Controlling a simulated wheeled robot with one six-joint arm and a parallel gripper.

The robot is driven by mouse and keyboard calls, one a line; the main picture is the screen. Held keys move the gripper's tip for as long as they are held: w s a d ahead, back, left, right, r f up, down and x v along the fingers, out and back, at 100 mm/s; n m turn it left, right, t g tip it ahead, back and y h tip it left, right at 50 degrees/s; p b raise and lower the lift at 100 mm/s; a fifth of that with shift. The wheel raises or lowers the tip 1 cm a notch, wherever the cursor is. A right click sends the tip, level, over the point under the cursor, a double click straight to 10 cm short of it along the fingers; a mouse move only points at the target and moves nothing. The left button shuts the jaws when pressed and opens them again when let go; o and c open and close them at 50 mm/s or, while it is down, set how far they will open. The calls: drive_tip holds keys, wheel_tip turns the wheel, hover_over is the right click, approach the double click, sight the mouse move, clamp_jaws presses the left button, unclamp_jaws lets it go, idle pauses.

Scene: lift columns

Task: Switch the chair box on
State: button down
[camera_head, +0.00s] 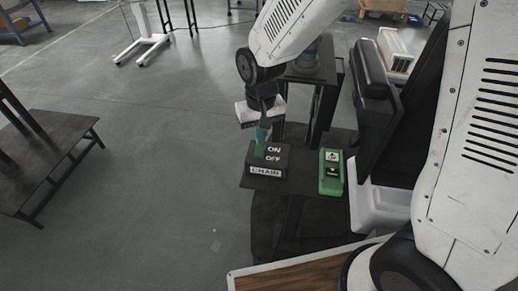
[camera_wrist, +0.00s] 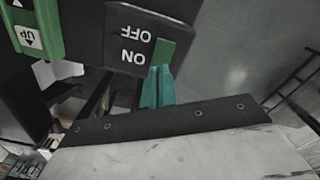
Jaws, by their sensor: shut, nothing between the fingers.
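The chair box (camera_head: 282,161) is a black box with white ON, OFF and CHAIR labels, on a dark shelf. It shows upside down in the wrist view (camera_wrist: 118,22). Its green switch (camera_wrist: 165,51) is beside the labels; which position it is in I cannot tell. My gripper (camera_head: 262,137) is above the box's back left part, with its teal fingers pointing down. In the wrist view the closed fingertips (camera_wrist: 159,72) are at the ON end of the switch. They hold nothing. I cannot tell whether they touch the switch.
A green box (camera_head: 331,172) with an UP button and a second button stands right of the chair box, also in the wrist view (camera_wrist: 38,25). A black seat-like part (camera_head: 374,105) rises behind it. A dark low table (camera_head: 62,160) stands at left, with open floor between.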

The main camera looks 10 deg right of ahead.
sight(260, 147)
drive_tip(key=shift+f, duration=0.95)
idle(0.7)
drive_tip(key=shift+r, duration=3.55)
drive_tip(key=s+d+r, duration=0.4)
drive_tip(key=s+d, duration=0.1)
drive_tip(key=s, duration=0.2)
drive_tip(key=s+d+r+m+t, duration=0.1)
drive_tip(key=s+d+r, duration=0.4)
drive_tip(key=s, duration=0.2)
drive_tip(key=s+d+r, duration=0.4)
drive_tip(key=s+d, duration=0.2)
drive_tip(key=s, duration=0.1)
drive_tip(key=shift+s+r+m, duration=0.25)
drive_tip(key=shift+s+m, duration=0.05)
drive_tip(key=shift+s, duration=0.05)
